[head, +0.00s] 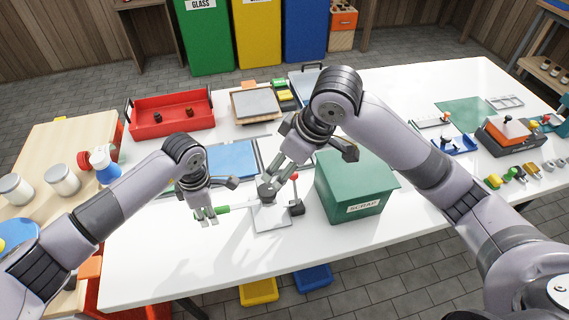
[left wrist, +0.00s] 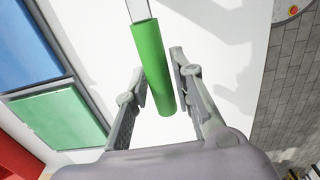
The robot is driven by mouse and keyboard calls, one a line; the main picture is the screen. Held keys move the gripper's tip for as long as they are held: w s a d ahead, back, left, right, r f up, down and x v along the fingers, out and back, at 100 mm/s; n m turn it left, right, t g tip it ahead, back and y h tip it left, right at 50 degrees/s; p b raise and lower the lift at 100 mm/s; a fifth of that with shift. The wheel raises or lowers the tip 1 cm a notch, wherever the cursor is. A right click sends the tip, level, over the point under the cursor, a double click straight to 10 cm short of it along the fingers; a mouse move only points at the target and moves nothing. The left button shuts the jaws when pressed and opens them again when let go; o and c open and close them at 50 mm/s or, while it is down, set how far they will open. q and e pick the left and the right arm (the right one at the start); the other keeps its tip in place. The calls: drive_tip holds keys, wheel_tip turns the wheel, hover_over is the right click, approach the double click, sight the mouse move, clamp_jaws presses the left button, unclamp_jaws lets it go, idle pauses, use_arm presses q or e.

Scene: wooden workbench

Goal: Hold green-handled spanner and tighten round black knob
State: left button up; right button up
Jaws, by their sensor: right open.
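The green-handled spanner (head: 236,206) lies across the bench with its handle end at my left gripper (head: 207,220). In the left wrist view the green handle (left wrist: 153,70) is between the two fingers of my left gripper (left wrist: 158,75), with a narrow gap beside the right finger. My right gripper (head: 268,190) is open, pointing down over a grey plate (head: 272,222) at the spanner's far end.
A green scrap bin (head: 350,190) stands close right of the plate. A blue panel (head: 234,160) lies behind the left gripper, and a red tray (head: 170,112) is at the back left. The white bench (head: 190,265) is clear in front.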

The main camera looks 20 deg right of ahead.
use_arm(q)
drive_tip(key=o, duration=0.4)
drive_tip(key=shift+r+p, duration=1.95)
drive_tip(key=shift+r, duration=1.8)
drive_tip(key=shift+r, duration=0.1)
wheel_tip(320, 180, up, 12)
drive_tip(key=shift+f, duration=0.1)
